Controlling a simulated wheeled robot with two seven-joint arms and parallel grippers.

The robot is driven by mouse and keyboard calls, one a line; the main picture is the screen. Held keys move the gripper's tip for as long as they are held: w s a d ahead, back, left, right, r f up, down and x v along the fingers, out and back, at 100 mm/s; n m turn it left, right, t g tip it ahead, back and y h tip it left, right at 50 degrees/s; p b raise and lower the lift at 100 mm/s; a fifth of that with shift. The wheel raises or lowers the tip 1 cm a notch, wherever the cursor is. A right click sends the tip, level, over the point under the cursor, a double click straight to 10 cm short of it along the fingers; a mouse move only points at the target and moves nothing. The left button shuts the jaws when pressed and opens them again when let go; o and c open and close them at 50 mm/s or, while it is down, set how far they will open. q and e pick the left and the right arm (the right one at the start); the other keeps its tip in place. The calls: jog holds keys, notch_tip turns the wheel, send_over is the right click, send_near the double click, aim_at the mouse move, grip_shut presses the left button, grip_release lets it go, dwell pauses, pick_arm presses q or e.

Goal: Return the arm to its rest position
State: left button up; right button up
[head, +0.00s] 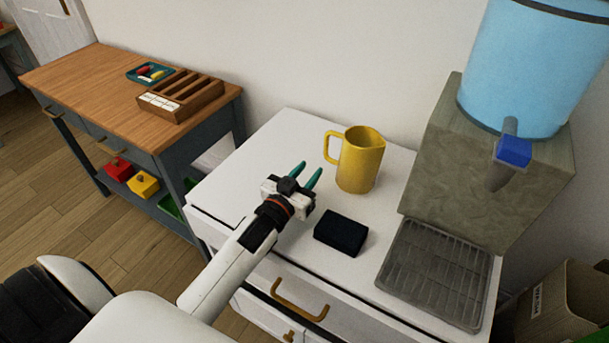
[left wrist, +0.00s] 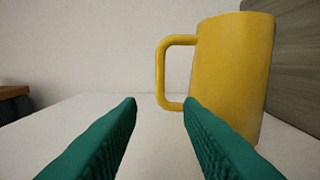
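My left gripper (head: 305,174) is above the white cabinet top, with its two green fingers apart and nothing between them. In the left wrist view the open fingers (left wrist: 160,103) point toward the yellow pitcher (left wrist: 232,75). The pitcher (head: 360,161) stands upright on the cabinet, just beyond and right of the fingertips in the head view. Its handle faces left, and the right finger overlaps the pitcher in the wrist view; I cannot tell whether they touch. My left arm reaches in from the lower left. My right gripper is not in view.
A black block (head: 341,234) lies on the white cabinet (head: 288,128) near the gripper. A metal drip tray (head: 436,272) and blue water dispenser (head: 530,65) are at right. A wooden-topped workbench (head: 88,83) holds a slotted wooden box (head: 180,96) and a teal tray (head: 138,78).

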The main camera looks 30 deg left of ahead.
pick_arm(q)
jog(key=shift+s, duration=0.6)
jog(key=shift+r, duration=0.1)
